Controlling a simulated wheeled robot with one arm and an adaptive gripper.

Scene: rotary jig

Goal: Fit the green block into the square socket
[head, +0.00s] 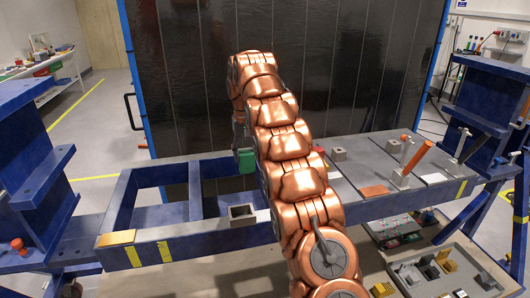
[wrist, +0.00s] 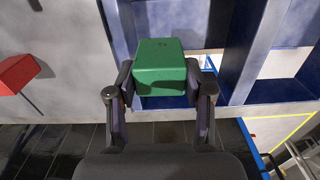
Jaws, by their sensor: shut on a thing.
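The green block (wrist: 160,67) is held between the two dark fingers of my gripper (wrist: 159,84) in the wrist view. In the head view the green block (head: 246,160) shows just left of my copper arm, above the blue jig frame. My gripper there is mostly hidden by the arm. A grey open-topped square socket (head: 242,216) sits on the front of the blue frame, nearer the camera than the block and apart from it. The socket cannot be made out in the wrist view.
The blue jig frame (head: 178,229) has open bays at left. A small grey square piece (head: 338,154), an orange plate (head: 374,191) and an orange-handled lever (head: 416,157) are on the right. A red block (wrist: 17,74) is at left in the wrist view. A dark panel (head: 190,80) stands behind.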

